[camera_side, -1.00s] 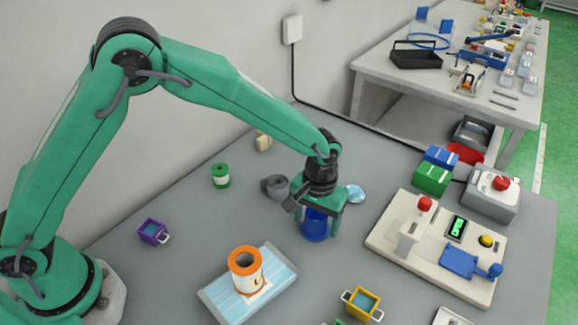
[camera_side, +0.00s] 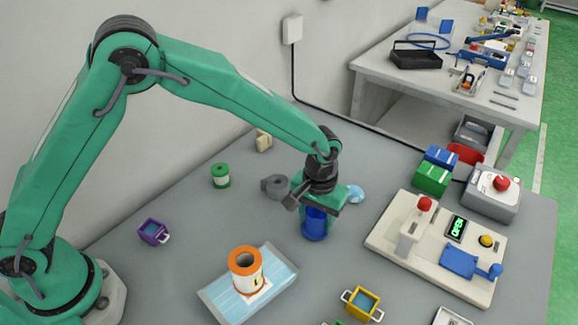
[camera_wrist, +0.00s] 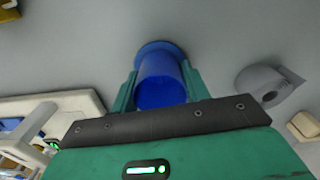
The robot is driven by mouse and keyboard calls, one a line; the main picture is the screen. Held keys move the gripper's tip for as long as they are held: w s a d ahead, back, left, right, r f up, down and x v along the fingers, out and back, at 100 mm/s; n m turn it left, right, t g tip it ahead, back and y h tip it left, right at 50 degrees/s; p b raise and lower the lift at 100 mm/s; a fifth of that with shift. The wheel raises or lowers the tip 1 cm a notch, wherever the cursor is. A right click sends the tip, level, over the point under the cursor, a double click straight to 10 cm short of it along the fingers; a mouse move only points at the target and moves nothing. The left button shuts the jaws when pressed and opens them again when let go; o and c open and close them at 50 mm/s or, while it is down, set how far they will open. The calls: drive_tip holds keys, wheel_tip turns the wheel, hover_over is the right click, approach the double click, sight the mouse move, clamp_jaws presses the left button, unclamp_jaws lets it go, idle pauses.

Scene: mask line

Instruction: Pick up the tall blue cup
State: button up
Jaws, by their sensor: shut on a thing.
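The tall blue cup (camera_side: 315,226) stands on the grey table in the middle of the side view. It also shows in the wrist view (camera_wrist: 162,78), between the two green fingers. My gripper (camera_side: 318,215) points down over the cup, with its fingers shut on the cup's sides; it fills the lower part of the wrist view (camera_wrist: 160,92). The cup's upper part is hidden by my gripper in the side view. I cannot tell a gap between the cup's base and the table.
An orange-topped roll (camera_side: 246,268) stands on a blue pack (camera_side: 281,276). A cream machine (camera_side: 385,243) stands right.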

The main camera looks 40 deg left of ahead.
drive_tip(key=r, duration=0.4)
drive_tip(key=shift+s+d, duration=0.2)
drive_tip(key=shift+s, duration=0.05)
drive_tip(key=s+d+r, duration=0.5)
drive_tip(key=s+r, duration=0.1)
drive_tip(key=s, duration=0.3)
drive_tip(key=shift+s+d+r, duration=0.15)
drive_tip(key=shift+s+r, duration=0.15)
drive_tip(key=shift+s, duration=0.05)
drive_tip(key=shift+w, duration=0.1)
